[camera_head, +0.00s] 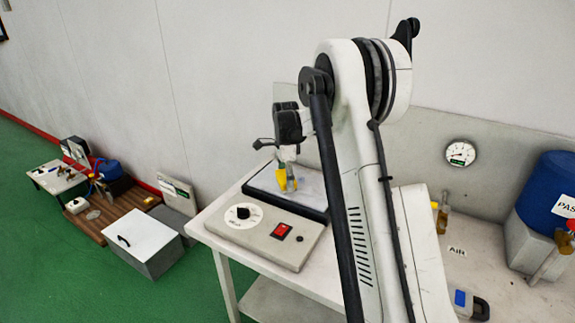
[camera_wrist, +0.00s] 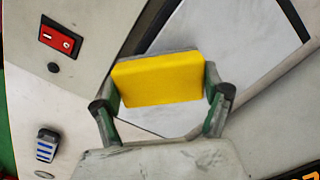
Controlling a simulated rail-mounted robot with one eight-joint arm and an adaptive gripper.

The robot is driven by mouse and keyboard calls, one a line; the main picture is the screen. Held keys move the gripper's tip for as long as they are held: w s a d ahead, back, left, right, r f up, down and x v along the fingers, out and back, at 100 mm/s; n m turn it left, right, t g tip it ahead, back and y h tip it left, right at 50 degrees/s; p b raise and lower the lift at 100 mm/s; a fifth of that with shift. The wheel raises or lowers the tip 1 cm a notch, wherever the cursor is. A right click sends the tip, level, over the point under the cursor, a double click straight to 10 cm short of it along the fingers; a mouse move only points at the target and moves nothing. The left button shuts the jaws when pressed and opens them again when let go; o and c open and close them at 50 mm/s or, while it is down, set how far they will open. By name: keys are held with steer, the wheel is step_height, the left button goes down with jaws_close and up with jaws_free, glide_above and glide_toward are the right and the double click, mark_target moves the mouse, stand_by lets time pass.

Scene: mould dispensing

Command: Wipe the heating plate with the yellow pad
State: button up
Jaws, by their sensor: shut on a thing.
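The yellow pad (camera_wrist: 158,80) is held between the two fingers of my gripper (camera_wrist: 162,108) in the wrist view. A grey layer shows along its upper edge. In the head view the pad (camera_head: 282,182) is over the heating plate (camera_head: 262,176), near the middle of its pale surface. The plate also shows in the wrist view (camera_wrist: 235,35), behind and around the pad. I cannot tell whether the pad touches the plate. My gripper (camera_head: 288,182) is shut on the pad; my arm hides part of the plate's right side in the head view.
The plate's control box has a white dial (camera_head: 243,215) and a red switch (camera_head: 281,230). A blue container (camera_head: 550,190), a pressure gauge (camera_head: 460,153) and a small blue-and-grey item (camera_head: 470,303) are at the right. A lower table (camera_head: 58,178) and a grey box (camera_head: 142,242) stand at the left.

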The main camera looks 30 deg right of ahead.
steer(key=shift+r+p, duration=0.9)
steer(key=shift+r, duration=1.6)
steer(key=shift+w+d, duration=0.1)
steer(key=shift+w, duration=0.05)
